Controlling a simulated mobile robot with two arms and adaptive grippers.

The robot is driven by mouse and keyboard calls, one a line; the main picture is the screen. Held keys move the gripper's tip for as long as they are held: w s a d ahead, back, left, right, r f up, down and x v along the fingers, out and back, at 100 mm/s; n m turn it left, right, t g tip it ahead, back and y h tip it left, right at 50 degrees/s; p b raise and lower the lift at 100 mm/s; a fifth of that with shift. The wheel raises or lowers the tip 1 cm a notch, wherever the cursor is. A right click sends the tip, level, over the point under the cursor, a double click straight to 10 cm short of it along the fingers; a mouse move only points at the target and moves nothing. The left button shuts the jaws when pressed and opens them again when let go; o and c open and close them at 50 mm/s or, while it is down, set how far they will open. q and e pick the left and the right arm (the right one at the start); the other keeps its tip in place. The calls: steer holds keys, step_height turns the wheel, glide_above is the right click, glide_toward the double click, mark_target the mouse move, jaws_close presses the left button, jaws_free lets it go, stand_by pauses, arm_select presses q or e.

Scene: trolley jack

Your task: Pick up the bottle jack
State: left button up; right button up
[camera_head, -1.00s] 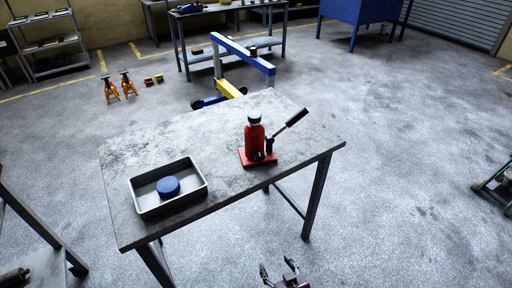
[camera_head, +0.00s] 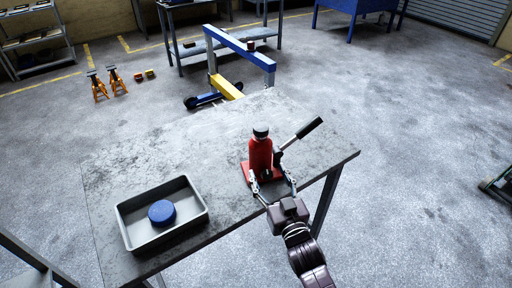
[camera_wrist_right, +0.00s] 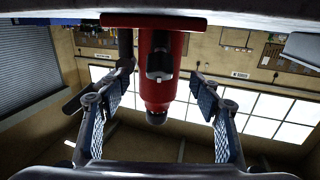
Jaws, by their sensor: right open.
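The red bottle jack (camera_head: 261,153) stands upright on the metal table (camera_head: 190,137), near its right front edge. Its handle (camera_head: 303,130) with a black grip slants up to the right. My right gripper (camera_head: 273,187) is open at the near side of the jack, with a finger toward each side of its lower body. In the right wrist view, which is upside down, the jack (camera_wrist_right: 160,75) appears between the two spread, padded fingers (camera_wrist_right: 160,115), with a gap on both sides. My left gripper is not in view.
A grey tray (camera_head: 135,231) holding a blue round object (camera_head: 162,212) sits at the table's left front. A blue and yellow hoist (camera_head: 240,60) stands behind the table. Orange jack stands (camera_head: 105,84) are on the floor behind left. The table's middle is clear.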

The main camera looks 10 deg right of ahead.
mark_target(264, 161)
steer(key=shift+w+r, duration=0.1)
steer(key=shift+w, duration=0.75)
steer(key=w, duration=0.1)
steer(key=w+r+p, duration=0.1)
steer(key=w, duration=0.1)
steer(key=shift+w+a+r, duration=0.1)
steer(key=shift+w, duration=1.25)
steer(key=shift+w+f, duration=0.2)
steer(key=shift+w, duration=0.2)
steer(key=c, duration=1)
jaws_close()
steer(key=shift+a+r, duration=0.1)
steer(key=shift+r, duration=0.4)
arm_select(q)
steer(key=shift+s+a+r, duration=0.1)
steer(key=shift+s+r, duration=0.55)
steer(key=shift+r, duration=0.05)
arm_select(e)
steer(key=shift+w+f, duration=0.1)
